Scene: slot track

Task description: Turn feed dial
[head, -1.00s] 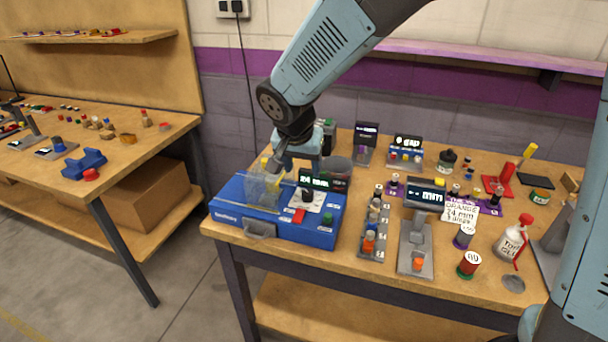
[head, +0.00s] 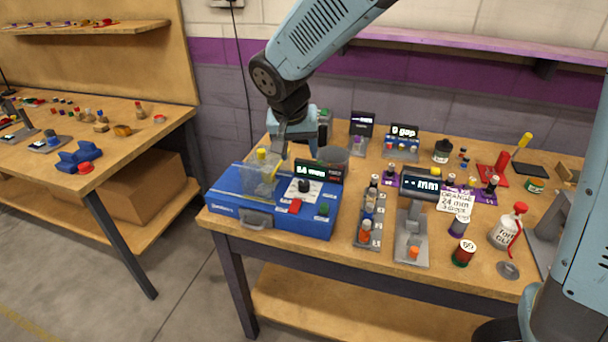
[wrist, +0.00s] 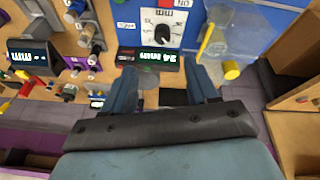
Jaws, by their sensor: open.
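The feed dial is a black knob (head: 304,185) on a white scale plate, on top of the blue machine (head: 228,214). In the wrist view the dial (wrist: 162,33) sits at the top, just beyond the fingers, with marks around it. A black display (head: 318,171) with lit digits stands behind the dial; in the wrist view the display (wrist: 147,59) lies between the fingertips. My gripper (wrist: 160,72) is open and empty, its fingers apart and not on the dial. In the head view my gripper (head: 282,146) hangs behind the machine's clear cover, up and left of the dial.
A clear cover with a yellow cap (head: 262,154) stands left of the dial. A red button (head: 295,206) and a green button (head: 323,209) are in front. A grey rack (head: 370,220) and a gauge stand (head: 412,240) are to the right.

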